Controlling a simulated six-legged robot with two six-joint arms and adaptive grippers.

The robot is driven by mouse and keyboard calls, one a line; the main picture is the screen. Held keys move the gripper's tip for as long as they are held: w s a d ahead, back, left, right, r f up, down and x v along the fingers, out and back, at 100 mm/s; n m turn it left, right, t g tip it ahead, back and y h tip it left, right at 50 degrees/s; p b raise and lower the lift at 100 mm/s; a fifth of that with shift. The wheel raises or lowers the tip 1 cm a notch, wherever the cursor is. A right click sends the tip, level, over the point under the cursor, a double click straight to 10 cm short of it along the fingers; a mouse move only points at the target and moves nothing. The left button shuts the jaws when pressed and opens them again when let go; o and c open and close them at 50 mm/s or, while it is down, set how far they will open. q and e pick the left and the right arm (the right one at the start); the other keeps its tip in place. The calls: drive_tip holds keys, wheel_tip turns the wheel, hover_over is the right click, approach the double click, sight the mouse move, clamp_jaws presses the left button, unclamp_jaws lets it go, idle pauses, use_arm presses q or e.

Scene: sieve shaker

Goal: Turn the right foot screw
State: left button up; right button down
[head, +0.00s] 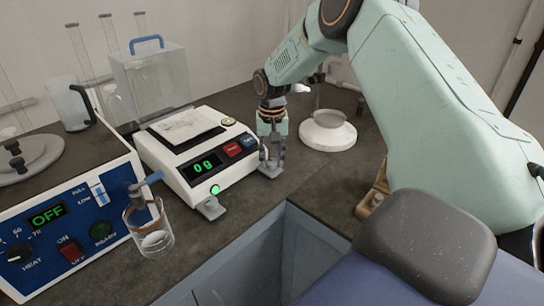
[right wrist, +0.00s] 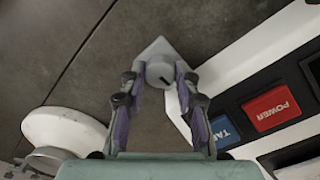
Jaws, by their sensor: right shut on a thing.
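The balance (head: 165,150) is a white box with a black front panel, a green display reading 0 g, and a blue and a red button. Its right foot screw (right wrist: 160,72) is a round grey knob with a dark mark, on a pale angular foot plate (right wrist: 153,50). My right gripper (head: 271,157) points down at the balance's front right corner. In the right wrist view its fingers (right wrist: 161,82) are closed on either side of the knob, gripping it. The left foot (head: 210,208) sticks out at the front left corner. My left gripper is out of view.
A blue-fronted heating bath (head: 75,225) and a glass beaker (head: 150,240) stand left of the balance. A clear box with a blue handle (head: 148,80) is behind it. A white round stand (head: 327,132) is right of my gripper. Dark bench is bare in front.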

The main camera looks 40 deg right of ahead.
drive_tip(key=shift+r+n+p, duration=0.25)
drive_tip(key=shift+n+p, duration=0.45)
drive_tip(key=shift+p, duration=0.15)
drive_tip(key=shift+f+n+p, duration=0.1)
drive_tip(key=shift+n+p, duration=0.5)
drive_tip(key=shift+n, duration=0.1)
drive_tip(key=shift+f+n, duration=0.1)
drive_tip(key=shift+n, duration=0.3)
drive_tip(key=c, duration=1)
unclamp_jaws()
